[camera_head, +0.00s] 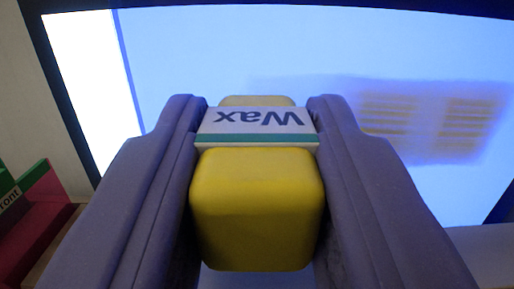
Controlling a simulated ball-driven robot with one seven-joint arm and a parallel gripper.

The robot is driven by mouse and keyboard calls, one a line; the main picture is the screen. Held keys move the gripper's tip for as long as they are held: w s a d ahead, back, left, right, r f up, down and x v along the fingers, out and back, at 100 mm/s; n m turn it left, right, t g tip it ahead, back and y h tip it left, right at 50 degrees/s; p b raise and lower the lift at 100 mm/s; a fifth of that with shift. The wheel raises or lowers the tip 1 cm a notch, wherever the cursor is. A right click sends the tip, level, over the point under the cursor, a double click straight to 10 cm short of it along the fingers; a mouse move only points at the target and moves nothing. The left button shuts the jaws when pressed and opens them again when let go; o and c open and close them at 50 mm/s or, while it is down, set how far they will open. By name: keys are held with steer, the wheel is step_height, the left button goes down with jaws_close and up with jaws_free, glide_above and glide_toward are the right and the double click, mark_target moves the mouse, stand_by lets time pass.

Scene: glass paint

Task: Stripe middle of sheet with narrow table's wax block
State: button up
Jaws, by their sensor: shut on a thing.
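My gripper (257,125) is shut on a yellow wax block (257,205). The block has a white paper band with a green stripe and the word "Wax", which reads upside down. The block sits between both purple fingers, in the middle of the view. Behind it is a bright blue sheet (230,50) in a dark frame. A soft shadow with two striped yellowish patches (420,120) shows on the sheet at the right. The block covers part of the sheet, and I cannot tell whether it touches it.
The dark frame (56,80) edges the sheet at the left and top. A white strip (90,75) runs down the sheet's left side. Red and green boxes (35,205), one with partly readable lettering, stand at the lower left. A pale ledge (485,250) is at the lower right.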

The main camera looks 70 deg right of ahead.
steer(key=shift+w+a, duration=0.15)
steer(key=shift+w, duration=0.15)
steer(key=shift+r+p+v, duration=0.2)
steer(key=shift+p+v, duration=0.05)
steer(key=shift+v, duration=1.25)
steer(key=shift+r+p+v, duration=0.15)
steer(key=shift+p+v, duration=0.05)
steer(key=shift+v, duration=1.3)
steer(key=shift+s, duration=0.1)
steer(key=v, duration=0.3)
steer(key=shift+r, duration=0.15)
steer(key=shift+f+b+x, duration=0.2)
steer(key=shift+b+x, duration=0.1)
steer(key=shift+x, duration=1.45)
steer(key=shift+f+b+x, duration=0.25)
steer(key=shift+x, duration=1.55)
